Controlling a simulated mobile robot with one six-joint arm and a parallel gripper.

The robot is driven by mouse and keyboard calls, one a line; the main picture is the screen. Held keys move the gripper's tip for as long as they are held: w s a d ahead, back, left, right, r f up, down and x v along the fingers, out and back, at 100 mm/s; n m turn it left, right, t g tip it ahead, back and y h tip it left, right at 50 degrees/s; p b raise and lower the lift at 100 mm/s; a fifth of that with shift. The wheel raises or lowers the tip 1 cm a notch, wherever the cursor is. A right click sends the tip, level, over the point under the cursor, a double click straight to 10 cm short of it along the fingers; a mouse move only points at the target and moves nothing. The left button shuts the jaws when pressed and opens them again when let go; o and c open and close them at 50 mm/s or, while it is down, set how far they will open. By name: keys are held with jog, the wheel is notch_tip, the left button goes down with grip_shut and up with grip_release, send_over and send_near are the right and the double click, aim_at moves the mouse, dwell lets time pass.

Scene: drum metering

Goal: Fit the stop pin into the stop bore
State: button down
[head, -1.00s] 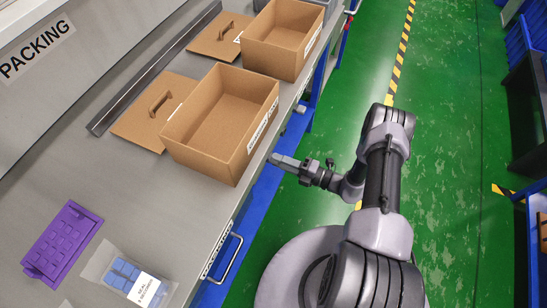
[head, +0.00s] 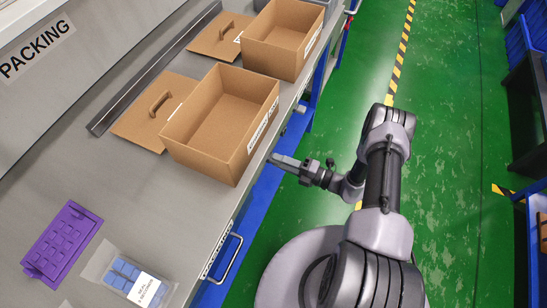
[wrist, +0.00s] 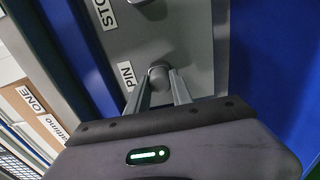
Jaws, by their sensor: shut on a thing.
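In the wrist view the two fingers of my gripper (wrist: 160,84) point at a grey panel (wrist: 190,40). A label starting STO (wrist: 104,14) is higher on the panel. A grey rounded part shows at the top edge by it; I cannot tell whether it is at the stop bore. In the head view my gripper (head: 286,162) is at the bench's front edge; pin and bore cannot be made out there.
The bench (head: 110,195) holds an open carton (head: 175,150), another carton (head: 300,65), two cardboard lids, a purple tray (head: 62,240) and a bag of blue pieces (head: 125,272). A metal handle (head: 229,258) sticks out from the bench front.

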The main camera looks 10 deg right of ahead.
jog(key=shift+b+v, duration=0.6)
jog(key=shift+v, duration=2.35)
jog(key=b+v, duration=0.1)
jog(key=v, duration=0.3)
